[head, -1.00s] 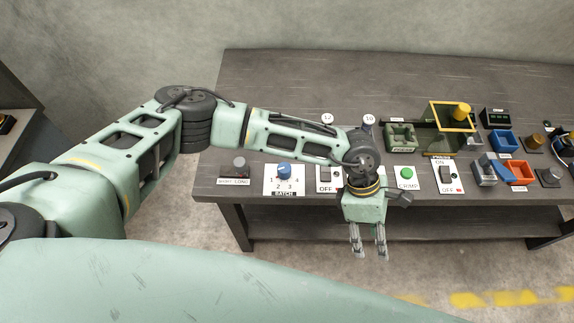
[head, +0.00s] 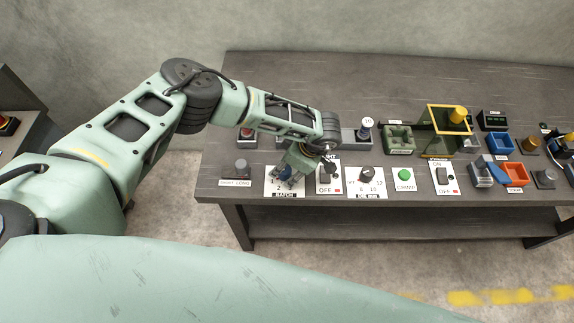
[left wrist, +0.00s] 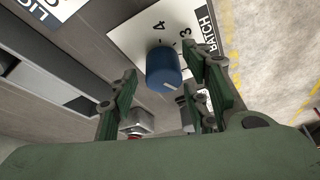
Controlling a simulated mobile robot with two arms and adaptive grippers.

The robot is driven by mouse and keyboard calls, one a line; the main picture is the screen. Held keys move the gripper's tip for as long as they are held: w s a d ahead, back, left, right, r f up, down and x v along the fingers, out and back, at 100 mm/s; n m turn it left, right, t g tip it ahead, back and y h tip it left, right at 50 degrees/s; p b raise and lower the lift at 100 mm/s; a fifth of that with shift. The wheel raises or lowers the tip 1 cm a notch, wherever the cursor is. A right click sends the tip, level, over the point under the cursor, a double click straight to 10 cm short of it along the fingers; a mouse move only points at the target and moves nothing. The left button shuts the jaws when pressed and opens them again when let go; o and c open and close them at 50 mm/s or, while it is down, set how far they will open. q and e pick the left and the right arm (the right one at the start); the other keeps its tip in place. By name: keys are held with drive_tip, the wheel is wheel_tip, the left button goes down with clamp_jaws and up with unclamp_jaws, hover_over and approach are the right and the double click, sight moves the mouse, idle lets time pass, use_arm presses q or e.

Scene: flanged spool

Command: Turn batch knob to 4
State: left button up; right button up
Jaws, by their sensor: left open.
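The white batch panel (head: 299,190) stands near the front left edge of the bench, with its printed numbers partly covered by my left gripper (head: 290,178). The blue batch knob is mostly hidden behind the gripper in the head view. In the left wrist view the blue knob (left wrist: 162,68) shows clearly on the batch panel (left wrist: 128,38), with the numbers 4 and 3 beside it. My left gripper is open, with its fingers on either side of the knob; I cannot tell whether they touch it. The knob's setting is unclear. My right gripper is not in view.
Right of the batch panel are an on/off switch (head: 325,177), a black die knob (head: 366,173), a green crimp button (head: 404,174) and a press switch (head: 442,176). A grey knob (head: 240,168) stands to the left. Bins and a yellow frame (head: 448,106) are farther right.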

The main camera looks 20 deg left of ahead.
use_arm(q)
drive_tip(key=shift+f, duration=0.25)
drive_tip(key=shift+r, duration=0.1)
drive_tip(key=c, duration=1)
drive_tip(key=shift+c, duration=0.2)
drive_tip(key=shift+w+a, duration=0.1)
